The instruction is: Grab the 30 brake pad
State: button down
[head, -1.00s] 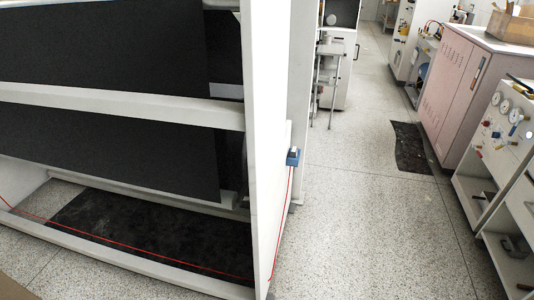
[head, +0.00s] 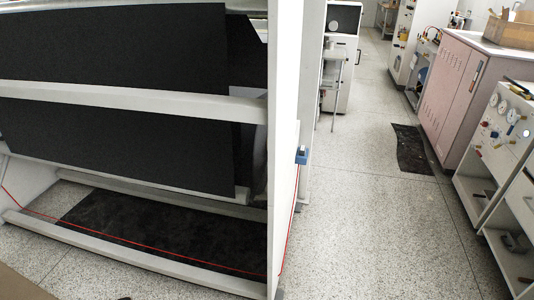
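I see nothing that I can identify as a brake pad or the number 30 in the head view. My gripper is not in the picture. A white rack (head: 130,101) with large black panels (head: 110,45) fills the left side. A small blue box-like part (head: 301,155) is fixed to the side of its white end post (head: 288,100).
Speckled floor (head: 370,230) lies open to the right of the rack. A black mat (head: 410,148) lies on it. A pink cabinet (head: 448,95) and a white gauge panel (head: 505,130) stand along the right. A white cabinet (head: 342,60) stands at the back.

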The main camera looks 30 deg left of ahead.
aim_at(303, 149)
jog(key=z, duration=0.75)
jog(key=k, duration=0.1)
jog(key=u, duration=1.75)
jog(key=k, duration=0.95)
jog(key=z, duration=0.15)
jog(key=i, duration=0.8)
jog(key=u, duration=0.05)
